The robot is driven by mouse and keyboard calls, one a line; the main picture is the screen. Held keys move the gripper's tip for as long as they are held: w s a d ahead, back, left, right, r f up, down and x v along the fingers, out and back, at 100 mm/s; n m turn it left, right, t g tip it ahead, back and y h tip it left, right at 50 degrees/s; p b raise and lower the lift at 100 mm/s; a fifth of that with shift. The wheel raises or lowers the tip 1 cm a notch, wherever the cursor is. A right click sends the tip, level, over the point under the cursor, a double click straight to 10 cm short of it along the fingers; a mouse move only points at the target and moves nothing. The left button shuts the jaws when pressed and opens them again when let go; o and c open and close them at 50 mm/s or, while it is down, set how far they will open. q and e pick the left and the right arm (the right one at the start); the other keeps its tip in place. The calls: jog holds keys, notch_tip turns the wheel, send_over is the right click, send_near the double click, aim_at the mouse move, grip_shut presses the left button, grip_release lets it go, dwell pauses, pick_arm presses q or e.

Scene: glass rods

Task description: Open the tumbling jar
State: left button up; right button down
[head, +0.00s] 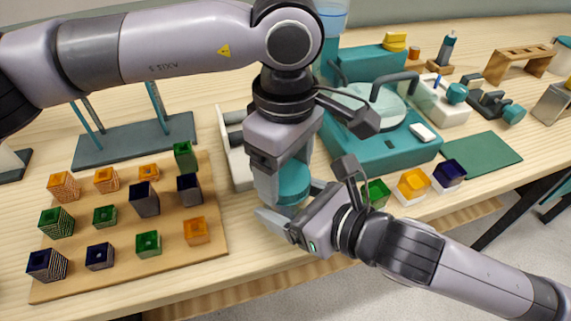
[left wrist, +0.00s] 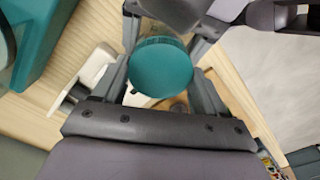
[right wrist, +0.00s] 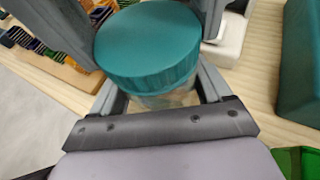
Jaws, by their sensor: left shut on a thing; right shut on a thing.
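The tumbling jar has a teal lid (head: 293,184) on a clear glass body (right wrist: 165,99). It is upright near the table's front edge, between my two grippers. My left gripper (head: 283,188) comes down from above, its fingers on either side of the lid, shut on it. The lid also shows in the left wrist view (left wrist: 161,68) and the right wrist view (right wrist: 148,42). My right gripper (head: 291,207) reaches in from the right, low down, shut on the glass body beneath the lid. The lid sits on the body; most of the glass is hidden by the fingers.
A wooden board (head: 175,215) with several coloured cubes lies at the left. A teal machine (head: 385,152) stands close behind the jar, with a white tray (head: 236,150) beside it. Three small cubes, one of them yellow (head: 413,184), sit at right near my right arm.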

aim_at(286, 175)
pick_arm(q)
jog(key=n, duration=0.6)
jog(key=shift+n, duration=0.3)
jog(key=n, duration=0.5)
jog(key=shift+n, duration=0.3)
jog(key=shift+r, duration=0.2)
jog(key=shift+r, duration=0.95)
jog(key=shift+r, duration=2)
pick_arm(e)
grip_release()
